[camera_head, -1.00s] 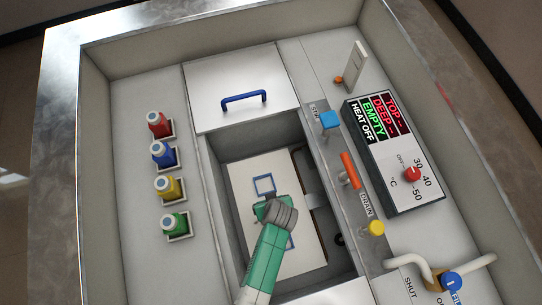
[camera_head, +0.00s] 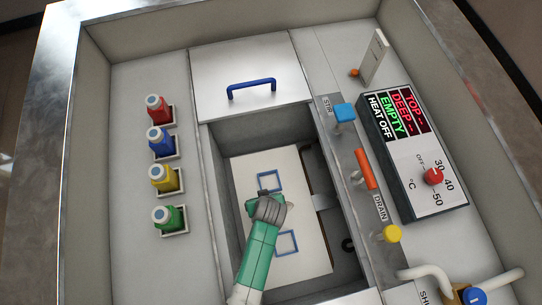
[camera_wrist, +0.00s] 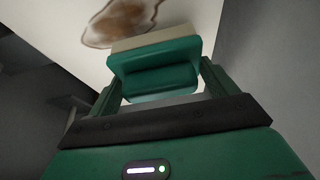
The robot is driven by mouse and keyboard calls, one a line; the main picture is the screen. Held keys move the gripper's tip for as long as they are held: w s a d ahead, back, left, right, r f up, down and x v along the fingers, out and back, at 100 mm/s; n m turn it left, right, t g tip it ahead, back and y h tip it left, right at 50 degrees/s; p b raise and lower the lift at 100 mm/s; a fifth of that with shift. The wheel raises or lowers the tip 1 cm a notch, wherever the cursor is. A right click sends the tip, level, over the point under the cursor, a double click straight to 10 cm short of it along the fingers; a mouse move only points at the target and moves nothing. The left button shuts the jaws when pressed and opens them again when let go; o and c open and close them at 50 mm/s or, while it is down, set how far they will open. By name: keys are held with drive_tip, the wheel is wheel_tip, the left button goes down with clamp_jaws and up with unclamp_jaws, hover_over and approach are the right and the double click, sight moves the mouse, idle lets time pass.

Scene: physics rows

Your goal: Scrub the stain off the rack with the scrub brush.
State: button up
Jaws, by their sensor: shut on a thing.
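The rack (camera_head: 305,222) is a pale flat panel with blue square outlines, lying in the sunken basin. My gripper (camera_head: 268,206) is over its middle, between the two blue squares. In the wrist view my gripper (camera_wrist: 160,90) is shut on the scrub brush (camera_wrist: 155,72), which has a green handle and a cream pad facing the panel. The brown, ring-edged stain (camera_wrist: 118,20) lies just beyond the pad, at the top of that view. I cannot tell whether the pad touches the panel. The stain is not clear in the head view.
Basin walls (camera_head: 222,185) surround the panel closely. A white lid with a blue handle (camera_head: 252,88) is behind it. Several coloured bottles (camera_head: 165,178) stand at the left. Blue, orange (camera_head: 366,170) and yellow controls and a display panel (camera_head: 412,150) are at the right.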

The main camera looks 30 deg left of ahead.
drive_tip(key=s+d+p, duration=0.1)
drive_tip(key=s+d, duration=0.3)
drive_tip(key=w+b, duration=0.1)
drive_tip(key=w, duration=0.3)
drive_tip(key=w+b, duration=0.2)
drive_tip(key=w, duration=0.2)
drive_tip(key=shift+w+d+f, duration=0.15)
drive_tip(key=shift+w+d, duration=0.05)
drive_tip(key=s+d+p, duration=0.2)
drive_tip(key=s+d, duration=0.1)
drive_tip(key=s, duration=0.1)
drive_tip(key=shift+d+r+p, duration=0.3)
drive_tip(key=shift+p, duration=0.1)
drive_tip(key=shift+s+a+f, duration=0.1)
drive_tip(key=shift+s+a, duration=0.05)
drive_tip(key=shift+a, duration=1.85)
drive_tip(key=shift+f, duration=0.1)
drive_tip(key=shift+f+b, duration=0.75)
drive_tip(key=shift+f, duration=0.35)
drive_tip(key=shift+r, duration=0.1)
